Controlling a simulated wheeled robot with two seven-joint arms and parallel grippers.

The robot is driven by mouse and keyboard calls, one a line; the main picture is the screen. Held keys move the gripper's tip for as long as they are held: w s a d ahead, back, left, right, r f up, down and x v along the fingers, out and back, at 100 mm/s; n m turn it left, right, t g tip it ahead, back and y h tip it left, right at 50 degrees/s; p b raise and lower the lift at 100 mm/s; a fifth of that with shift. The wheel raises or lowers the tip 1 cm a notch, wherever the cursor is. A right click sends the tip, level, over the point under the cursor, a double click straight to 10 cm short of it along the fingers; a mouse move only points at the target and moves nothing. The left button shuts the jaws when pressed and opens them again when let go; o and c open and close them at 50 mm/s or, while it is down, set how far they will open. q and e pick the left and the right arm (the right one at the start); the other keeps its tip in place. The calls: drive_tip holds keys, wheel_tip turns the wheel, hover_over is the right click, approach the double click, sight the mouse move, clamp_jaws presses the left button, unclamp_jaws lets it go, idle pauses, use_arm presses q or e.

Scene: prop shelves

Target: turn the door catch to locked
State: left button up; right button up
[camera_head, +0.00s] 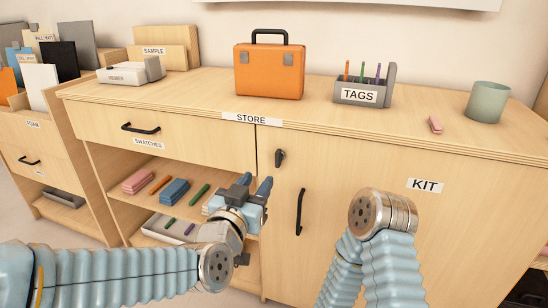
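The door catch (280,158) is a small black knob with a tilted lever at the upper left of the pale wood KIT door (340,215). Its lever leans slightly from upright; I see no lock marks beside it. My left gripper (254,184) is in front of the cabinet, below and left of the catch and apart from it.
A black bar handle (299,212) is on the door below the catch. Open shelves with coloured items (174,191) are to the left, under a drawer (140,128). An orange case (269,72), a TAGS holder (361,92) and a green cup (488,102) stand on top.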

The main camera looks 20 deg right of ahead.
sight(277, 154)
use_arm(q)
drive_tip(key=p+x, duration=0.1)
drive_tip(key=x, duration=1.1)
drive_tip(key=shift+d+f+p, duration=0.1)
drive_tip(key=shift+f+p, duration=0.05)
drive_tip(key=shift+p, duration=0.2)
clamp_jaws()
